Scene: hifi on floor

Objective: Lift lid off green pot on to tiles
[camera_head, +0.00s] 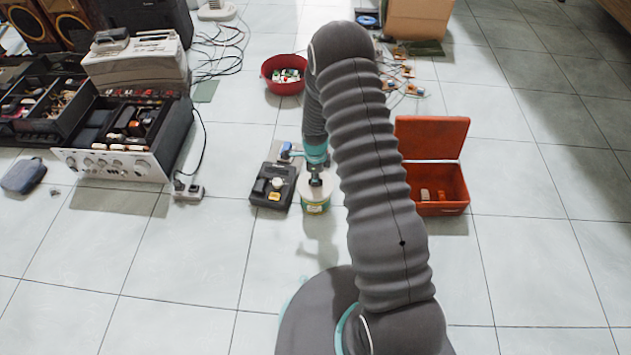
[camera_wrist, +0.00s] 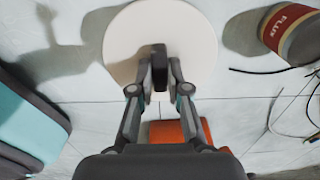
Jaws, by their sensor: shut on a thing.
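The green pot (camera_head: 315,209) stands on the tiles (camera_head: 270,240) in the middle of the head view. Its round cream lid (camera_head: 318,192) is right over its mouth; I cannot tell whether the two touch. In the wrist view the lid (camera_wrist: 130,30) shows as a broad pale disc and hides the pot. My gripper (camera_head: 316,180) points down over the lid. In the wrist view my gripper (camera_wrist: 160,82) is shut on the lid's dark knob (camera_wrist: 159,62).
A black case (camera_head: 258,200) stands close left of the pot. An open orange toolbox (camera_head: 440,188) is to the right, and a red bowl (camera_head: 283,74) lies farther back. The wrist view shows a can labelled FLUX (camera_wrist: 292,35). Tiles at front left are clear.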

